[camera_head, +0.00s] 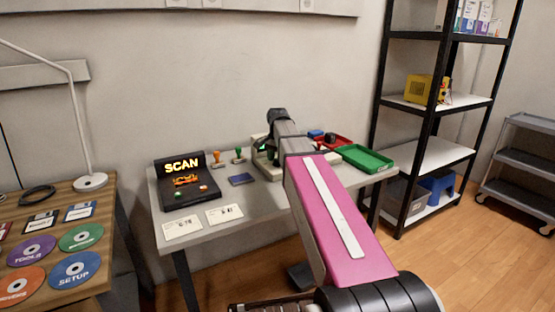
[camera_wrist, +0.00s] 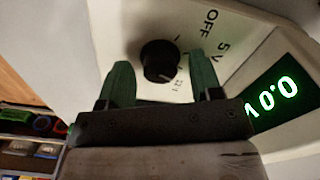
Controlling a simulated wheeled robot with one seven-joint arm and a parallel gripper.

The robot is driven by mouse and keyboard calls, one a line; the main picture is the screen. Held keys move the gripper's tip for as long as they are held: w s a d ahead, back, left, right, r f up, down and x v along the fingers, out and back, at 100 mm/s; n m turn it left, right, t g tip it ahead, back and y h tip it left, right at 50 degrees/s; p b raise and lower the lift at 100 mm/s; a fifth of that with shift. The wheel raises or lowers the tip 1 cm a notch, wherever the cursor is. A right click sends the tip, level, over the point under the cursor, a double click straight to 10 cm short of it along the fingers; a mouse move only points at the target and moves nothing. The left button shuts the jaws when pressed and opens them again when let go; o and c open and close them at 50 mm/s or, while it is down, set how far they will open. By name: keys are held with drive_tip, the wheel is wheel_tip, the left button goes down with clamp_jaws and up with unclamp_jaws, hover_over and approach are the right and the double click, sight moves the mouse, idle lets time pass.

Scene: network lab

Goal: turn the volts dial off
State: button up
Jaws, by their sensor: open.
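The volts dial (camera_wrist: 160,60) is a round black knob on a cream panel (camera_wrist: 122,25) in the wrist view. "OFF" and "5 V" are printed beside it, with smaller marks partly hidden. Its exact pointer direction is hard to tell. My gripper (camera_wrist: 160,66) is open, with one green finger on each side of the dial. I cannot tell whether the fingers touch it. In the head view my arm mostly hides the cream meter (camera_head: 270,173) on the grey table (camera_head: 225,219).
A black SCAN device (camera_head: 180,190), two stamps and white cards lie left on the table. A green tray (camera_head: 367,158) and a red tray (camera_head: 338,141) are right of my arm. A wooden desk with discs stands left; a black shelf (camera_head: 427,154) stands right.

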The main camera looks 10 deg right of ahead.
drive_tip(key=c, duration=0.9)
drive_tip(key=shift+n, duration=0.4)
drive_tip(key=n, duration=0.3)
drive_tip(key=shift+n, duration=0.3)
drive_tip(key=n, duration=0.4)
drive_tip(key=shift+n, duration=0.3)
drive_tip(key=n, duration=0.4)
drive_tip(key=shift+n, duration=2.2)
